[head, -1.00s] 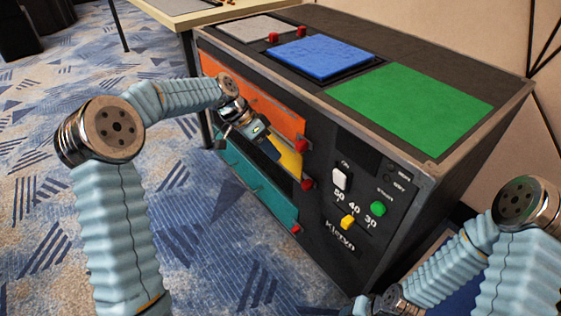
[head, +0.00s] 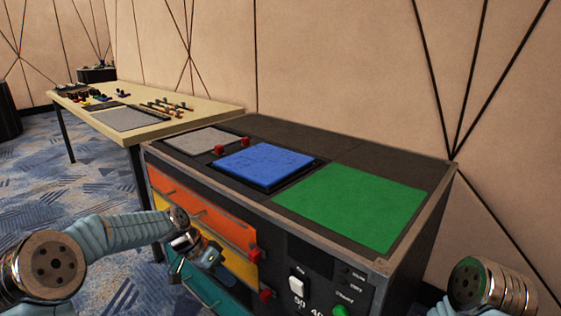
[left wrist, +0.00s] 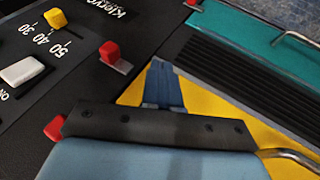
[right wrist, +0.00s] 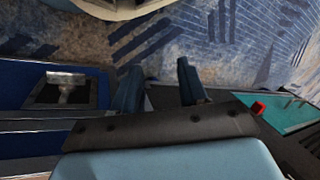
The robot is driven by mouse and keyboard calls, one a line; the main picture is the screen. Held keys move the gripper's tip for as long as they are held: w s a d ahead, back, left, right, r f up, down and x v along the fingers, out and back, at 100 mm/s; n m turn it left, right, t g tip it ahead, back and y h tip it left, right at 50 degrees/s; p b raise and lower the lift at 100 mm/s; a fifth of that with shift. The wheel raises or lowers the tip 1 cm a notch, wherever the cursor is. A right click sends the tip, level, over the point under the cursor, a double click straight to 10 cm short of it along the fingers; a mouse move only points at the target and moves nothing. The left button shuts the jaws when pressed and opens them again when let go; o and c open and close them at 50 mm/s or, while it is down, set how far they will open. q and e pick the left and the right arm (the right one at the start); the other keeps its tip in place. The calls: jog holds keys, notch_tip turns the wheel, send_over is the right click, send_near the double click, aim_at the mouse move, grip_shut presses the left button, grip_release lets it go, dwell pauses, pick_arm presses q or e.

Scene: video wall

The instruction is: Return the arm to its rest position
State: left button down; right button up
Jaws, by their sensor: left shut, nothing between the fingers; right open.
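My left gripper (head: 207,258) is in front of the console's drawer fronts in the head view, with its arm coming in from the left. In the left wrist view its fingers (left wrist: 164,84) are together with nothing between them, over the yellow drawer front (left wrist: 205,98). I cannot tell whether they touch it. My right gripper (right wrist: 160,86) shows only in the right wrist view. Its two fingers are apart and empty, above the patterned carpet. In the head view only a metal joint of my right arm shows at the lower right.
The dark console (head: 385,262) has blue (head: 263,165) and green (head: 350,204) panels on top. Its front has orange (head: 203,212) and teal (head: 196,283) drawers, red knobs and a white switch (head: 296,285). A wooden table (head: 190,122) with small items stands behind left. Carpet is clear at left.

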pick_arm(q)
jog(key=s+d+f+n+y, duration=0.1)
jog(key=s+d+f+n, duration=0.15)
jog(key=f, duration=0.45)
jog(key=s+d+f+n, duration=0.1)
jog(key=s+f, duration=0.2)
jog(key=f, duration=0.4)
jog(key=s+d+f+n+y, duration=0.1)
jog(key=s+f+n, duration=0.1)
jog(key=s+f, duration=0.4)
jog(key=s+d+f+n, duration=0.1)
jog(key=s+f+n, duration=0.2)
jog(key=s, duration=1.1)
notch_tip(320, 180, down, 3)
jog(key=shift+s+d+f+y, duration=0.2)
jog(key=shift+s+d+y, duration=0.05)
jog(key=shift+d+y, duration=0.15)
jog(key=shift+n, duration=0.25)
